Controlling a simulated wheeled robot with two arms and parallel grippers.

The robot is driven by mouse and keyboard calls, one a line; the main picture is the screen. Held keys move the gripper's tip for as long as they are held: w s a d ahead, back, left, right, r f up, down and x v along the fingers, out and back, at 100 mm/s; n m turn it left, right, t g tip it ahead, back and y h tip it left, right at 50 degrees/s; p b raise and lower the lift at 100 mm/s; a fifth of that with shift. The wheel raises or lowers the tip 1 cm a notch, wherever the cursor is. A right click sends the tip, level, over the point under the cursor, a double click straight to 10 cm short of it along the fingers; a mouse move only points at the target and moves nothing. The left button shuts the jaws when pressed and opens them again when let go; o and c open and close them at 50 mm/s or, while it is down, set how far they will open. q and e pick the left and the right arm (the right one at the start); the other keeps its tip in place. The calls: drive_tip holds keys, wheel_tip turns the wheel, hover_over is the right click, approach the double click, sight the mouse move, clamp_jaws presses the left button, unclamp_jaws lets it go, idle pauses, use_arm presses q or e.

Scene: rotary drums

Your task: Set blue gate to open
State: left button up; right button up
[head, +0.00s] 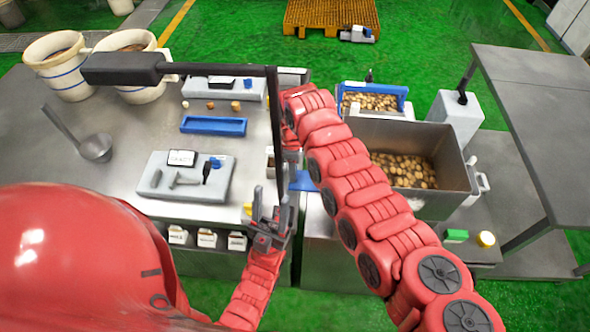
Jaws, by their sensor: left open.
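A blue plate (302,181), which may be the blue gate, shows partly between my two arms; its position cannot be told. A blue frame (404,92) stands around a bin of brown pieces farther back on the right. My left gripper (270,207) is open, fingers pointing away from me, at the table's right edge, just left of the blue plate. A thin dark rod (275,120) runs down to near its fingers; whether they touch is unclear. My right arm reaches up and folds back near the middle; its gripper (290,158) is mostly hidden behind the arm.
A black handle (122,69) joins the rod's top. The steel table (110,165) holds buckets (60,65), a ladle (95,148), a blue tray (214,125) and a grey tool block (160,195). A steel hopper (440,195) of brown pieces stands right of my right arm.

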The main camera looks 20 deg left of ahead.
drive_tip(key=o, duration=0.4)
drive_tip(key=shift+r+b, duration=0.35)
drive_tip(key=shift+r, duration=0.2)
wheel_tip(320, 180, up, 16)
drive_tip(key=b, duration=0.4)
drive_tip(key=shift+r, duration=0.15)
